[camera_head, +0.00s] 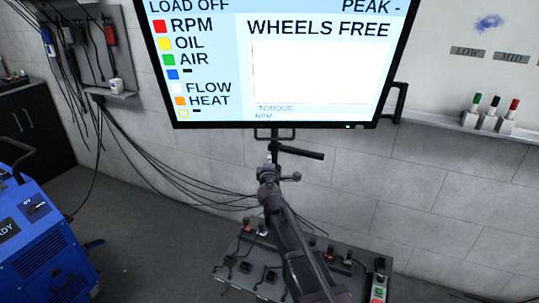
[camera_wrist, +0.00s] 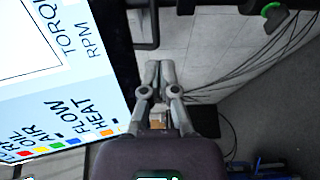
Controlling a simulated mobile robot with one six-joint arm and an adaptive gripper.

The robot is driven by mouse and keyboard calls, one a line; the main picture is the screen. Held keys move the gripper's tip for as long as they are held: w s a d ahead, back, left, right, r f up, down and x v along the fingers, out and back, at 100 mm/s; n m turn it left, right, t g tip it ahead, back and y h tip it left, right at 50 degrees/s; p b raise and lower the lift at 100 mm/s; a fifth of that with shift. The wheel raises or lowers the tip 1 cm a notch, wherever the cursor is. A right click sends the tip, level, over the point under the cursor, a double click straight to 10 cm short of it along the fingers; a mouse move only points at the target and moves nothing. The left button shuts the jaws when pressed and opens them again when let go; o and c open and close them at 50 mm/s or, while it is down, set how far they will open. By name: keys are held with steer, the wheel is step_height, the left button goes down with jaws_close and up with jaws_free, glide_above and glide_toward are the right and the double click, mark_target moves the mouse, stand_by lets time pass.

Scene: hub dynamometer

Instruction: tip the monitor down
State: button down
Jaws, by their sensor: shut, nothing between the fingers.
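The monitor (camera_head: 320,70) fills the top middle of the head view. Its lit screen reads "WHEELS FREE" and its top edge is out of frame. A dark loop handle (camera_head: 275,134) hangs under its bottom edge, and a black side handle (camera_head: 398,103) is at its right. In the wrist view the monitor (camera_wrist: 60,75) lies at the left and the loop handle (camera_wrist: 146,25) is just beyond my fingertips. My gripper (camera_head: 268,165) is shut and empty below the monitor; its fingers also show in the wrist view (camera_wrist: 159,66). A small gap separates fingertips and loop in that picture.
A black lever (camera_head: 301,153) sticks out right, below the loop handle. A floor panel (camera_head: 232,285) with several small controls lies beneath my arm. A blue machine (camera_head: 45,245) stands left, and cables hang along the wall.

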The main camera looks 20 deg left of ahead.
steer(key=shift+v, duration=1.15)
steer(key=shift+d+f, duration=0.1)
steer(key=shift+d, duration=0.05)
steer(key=s+d+f+m+g+h, duration=0.1)
steer(key=d+f+m+g+h, duration=0.3)
steer(key=d, duration=0.6)
steer(key=d+f+m+h, duration=0.25)
steer(key=d+m, duration=0.25)
steer(key=d, duration=0.6)
steer(key=s+d+f+m+g+h, duration=0.1)
steer(key=d+f+m+g+h, duration=0.25)
steer(key=d, duration=0.65)
steer(key=s+d+f+m+g, duration=0.5)
steer(key=s+d+f+m, duration=0.15)
steer(key=s+d, duration=0.3)
steer(key=s+d+f+m+g+y, duration=0.1)
steer(key=s+d+g+y, duration=0.1)
steer(key=s, duration=0.3)
steer(key=s+d+f+m+g+y, duration=0.1)
steer(key=s+d+m+g+y, duration=0.15)
steer(key=s, duration=0.35)
step_height(320, 180, up, 16)
steer(key=p, duration=1.5)
steer(key=shift+w+a+n+p, duration=0.2)
steer(key=shift+a+n+p, duration=0.15)
steer(key=shift+a+p, duration=0.05)
steer(key=shift+f, duration=0.1)
